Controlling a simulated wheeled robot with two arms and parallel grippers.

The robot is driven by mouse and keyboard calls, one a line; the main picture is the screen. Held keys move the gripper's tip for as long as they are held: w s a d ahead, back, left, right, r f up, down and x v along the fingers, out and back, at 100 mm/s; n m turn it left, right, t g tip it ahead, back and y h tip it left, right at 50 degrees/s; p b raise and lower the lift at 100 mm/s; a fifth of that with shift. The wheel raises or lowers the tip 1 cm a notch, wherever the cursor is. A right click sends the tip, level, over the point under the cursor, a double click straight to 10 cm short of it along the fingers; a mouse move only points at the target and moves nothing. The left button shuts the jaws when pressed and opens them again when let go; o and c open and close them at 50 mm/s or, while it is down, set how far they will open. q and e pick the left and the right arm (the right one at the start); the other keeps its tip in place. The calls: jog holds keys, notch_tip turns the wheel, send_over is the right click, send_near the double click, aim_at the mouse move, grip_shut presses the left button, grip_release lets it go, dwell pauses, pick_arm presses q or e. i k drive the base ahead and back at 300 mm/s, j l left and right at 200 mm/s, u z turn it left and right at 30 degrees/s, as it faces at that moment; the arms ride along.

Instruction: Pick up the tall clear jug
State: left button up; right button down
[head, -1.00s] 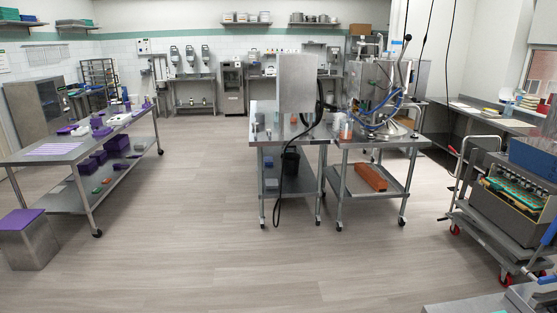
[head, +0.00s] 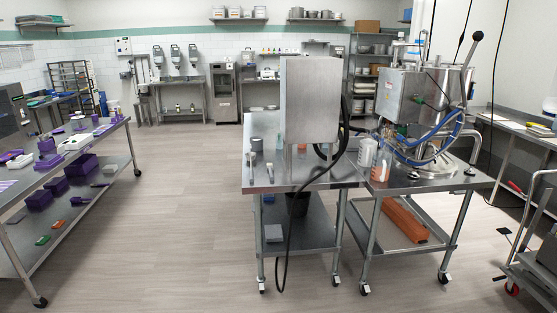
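A pale, translucent jug-like container (head: 367,152) stands upright on the steel table in the middle right, just right of the grey steel cabinet. A second clear container with orange at its bottom (head: 381,166) stands close in front of it and partly overlaps it. At this size I cannot tell for certain which is the tall clear jug. Neither of my grippers shows in the head view.
The steel cabinet (head: 309,100) and a hose-fitted depositor machine (head: 420,100) stand on the wheeled steel tables (head: 290,180). A black cable hangs to the floor in front. A table with purple items (head: 105,135) is at left. The floor between is clear.

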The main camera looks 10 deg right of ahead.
aim_at(381, 166)
jog(key=i+z, duration=0.15)
jog(key=i, duration=0.6)
jog(key=i+j+z, duration=0.1)
jog(key=i, duration=0.65)
jog(key=j, duration=0.1)
